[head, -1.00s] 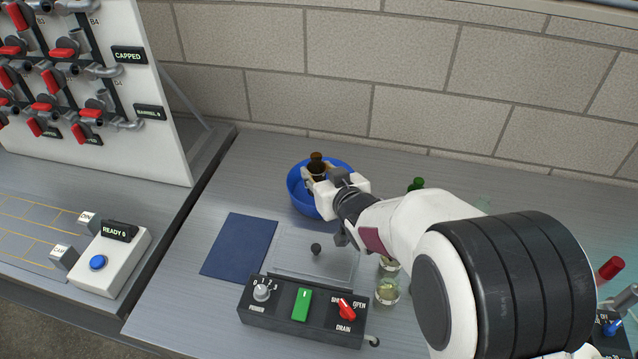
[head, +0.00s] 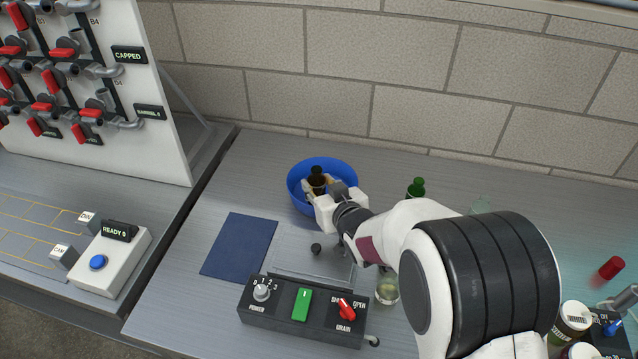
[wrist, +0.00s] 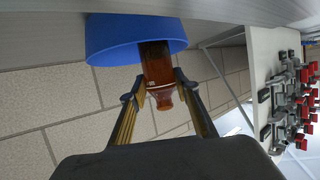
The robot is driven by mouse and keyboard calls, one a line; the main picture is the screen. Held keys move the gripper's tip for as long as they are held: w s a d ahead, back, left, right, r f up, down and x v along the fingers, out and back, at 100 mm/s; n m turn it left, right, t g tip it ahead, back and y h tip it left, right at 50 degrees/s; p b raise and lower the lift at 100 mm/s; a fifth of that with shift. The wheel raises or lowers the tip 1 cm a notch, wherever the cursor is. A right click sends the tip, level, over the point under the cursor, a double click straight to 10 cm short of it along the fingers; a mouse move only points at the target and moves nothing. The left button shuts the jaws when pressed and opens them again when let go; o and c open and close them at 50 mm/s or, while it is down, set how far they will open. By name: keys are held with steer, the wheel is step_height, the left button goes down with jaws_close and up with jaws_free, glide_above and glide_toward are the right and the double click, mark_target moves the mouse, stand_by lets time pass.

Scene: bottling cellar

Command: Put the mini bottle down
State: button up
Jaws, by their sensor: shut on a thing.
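The mini bottle (head: 317,181) is brown with a dark top and stands roughly upright between my gripper's fingers. My gripper (head: 316,187) is shut on it.
A dark blue mat (head: 240,247) lies left of the bowl. A control box (head: 303,312) with a knob, green switch and red drain lever is at the front. A green bottle (head: 416,187) and a glass jar (head: 387,290) stand near my arm. A brick wall rises behind.

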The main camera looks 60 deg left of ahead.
steer(key=shift+d+f, duration=0.1)
steer(key=shift+f, duration=0.3)
steer(key=shift+f, duration=0.2)
steer(key=o, duration=1.2)
steer(key=shift+s+d+f, duration=0.1)
steer(key=shift+f, duration=0.05)
steer(key=shift+r, duration=0.4)
steer(key=shift+d+r, duration=0.35)
steer(key=shift+r, duration=0.1)
steer(key=v, duration=1.1)
steer(key=shift+r, duration=0.25)
steer(key=shift+a, duration=0.1)
